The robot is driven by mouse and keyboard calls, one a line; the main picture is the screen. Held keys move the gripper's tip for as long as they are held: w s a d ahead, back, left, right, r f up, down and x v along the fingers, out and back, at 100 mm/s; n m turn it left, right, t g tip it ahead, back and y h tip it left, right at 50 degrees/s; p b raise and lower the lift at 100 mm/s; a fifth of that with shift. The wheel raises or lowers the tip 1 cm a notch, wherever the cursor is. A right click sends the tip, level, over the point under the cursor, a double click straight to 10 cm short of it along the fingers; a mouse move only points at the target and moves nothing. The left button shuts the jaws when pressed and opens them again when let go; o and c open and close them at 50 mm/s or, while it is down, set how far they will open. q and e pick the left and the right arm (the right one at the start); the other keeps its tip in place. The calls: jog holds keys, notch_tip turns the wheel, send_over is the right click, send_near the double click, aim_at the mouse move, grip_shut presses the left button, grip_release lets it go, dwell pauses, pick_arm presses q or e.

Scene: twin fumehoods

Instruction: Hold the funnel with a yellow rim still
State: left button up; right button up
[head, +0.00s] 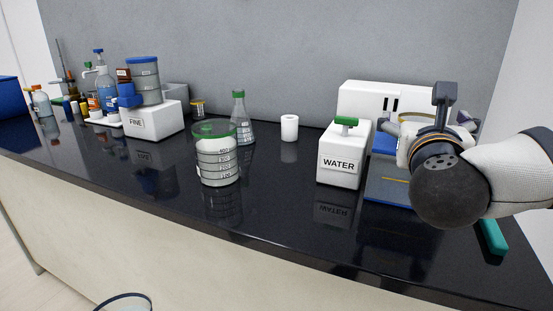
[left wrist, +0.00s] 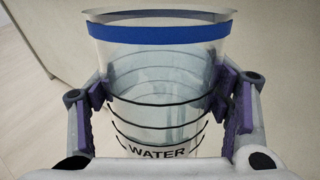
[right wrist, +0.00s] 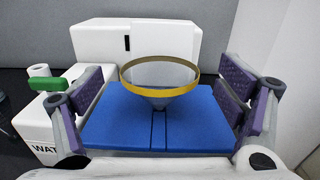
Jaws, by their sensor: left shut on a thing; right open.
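The funnel with a yellow rim (right wrist: 158,93) is upright over a blue surface in the right wrist view. Part of its rim (head: 416,115) shows behind my right gripper in the head view. My right gripper (right wrist: 166,88) is open, with one finger on each side of the funnel and a gap on both sides. My left gripper (left wrist: 165,92) is shut on a clear beaker (left wrist: 155,75) with a blue band, black rings and a WATER label. The beaker holds clear liquid. What the funnel's lower tip rests on is hidden.
The blue surface (right wrist: 110,120) belongs to a white machine (right wrist: 135,45). A white WATER box (head: 340,160) with a green-topped part stands left of it. A green-rimmed beaker (head: 217,165), flask (head: 240,125) and white cylinder (head: 289,128) stand further left. The counter's front middle (head: 270,205) is clear.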

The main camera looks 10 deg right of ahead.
jog(key=shift+x, duration=1.4)
jog(key=c, duration=1.3)
jog(key=o, duration=1.2)
